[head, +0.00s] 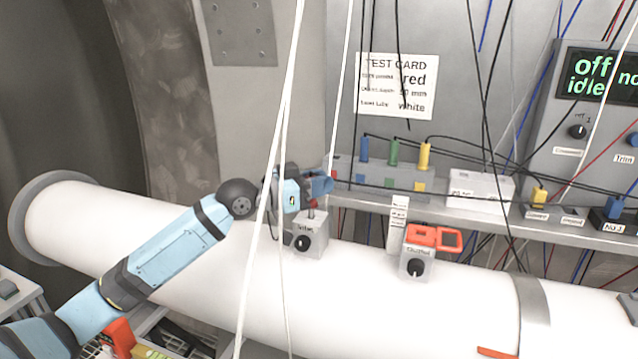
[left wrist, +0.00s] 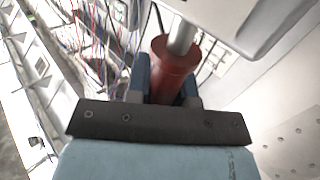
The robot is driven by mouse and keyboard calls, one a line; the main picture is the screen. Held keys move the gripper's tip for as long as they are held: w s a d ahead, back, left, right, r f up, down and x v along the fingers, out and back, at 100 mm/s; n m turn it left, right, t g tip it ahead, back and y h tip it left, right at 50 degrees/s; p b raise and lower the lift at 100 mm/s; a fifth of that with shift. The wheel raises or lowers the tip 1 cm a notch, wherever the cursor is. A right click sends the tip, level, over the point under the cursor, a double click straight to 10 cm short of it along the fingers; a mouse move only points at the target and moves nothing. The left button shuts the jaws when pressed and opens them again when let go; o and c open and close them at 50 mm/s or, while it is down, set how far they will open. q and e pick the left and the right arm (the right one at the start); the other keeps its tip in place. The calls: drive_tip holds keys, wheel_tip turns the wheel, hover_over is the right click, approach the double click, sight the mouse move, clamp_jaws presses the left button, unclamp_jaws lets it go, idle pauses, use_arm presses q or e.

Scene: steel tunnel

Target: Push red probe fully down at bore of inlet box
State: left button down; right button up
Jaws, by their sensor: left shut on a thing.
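My left gripper (head: 318,186) is directly above the inlet box (head: 311,241), a small grey box with a black knob on the white pipe. In the left wrist view the blue fingers (left wrist: 166,85) are shut on the red probe (left wrist: 174,68), a red cylinder with a grey metal rod running out of it. In the head view the gripper mostly hides the probe. A short dark piece shows between the gripper and the box top; the bore itself is hidden, and I cannot tell how deep the probe sits. My right gripper is not in view.
An outlet box (head: 416,266) with a red clip-like piece (head: 433,237) stands further right on the pipe (head: 200,250). A shelf behind holds blue, green and yellow plugs and a white box (head: 480,191). Hanging white cables pass in front of my arm. A test card (head: 397,86) reads red.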

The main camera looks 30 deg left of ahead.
use_arm(q)
drive_tip(key=shift+r+p, duration=1.95)
drive_tip(key=shift+r, duration=0.7)
idle(0.4)
drive_tip(key=shift+f+b, duration=1.95)
drive_tip(key=shift+f, duration=1.3)
drive_tip(key=c, duration=0.9)
unclamp_jaws()
drive_tip(key=shift+s+a, duration=0.1)
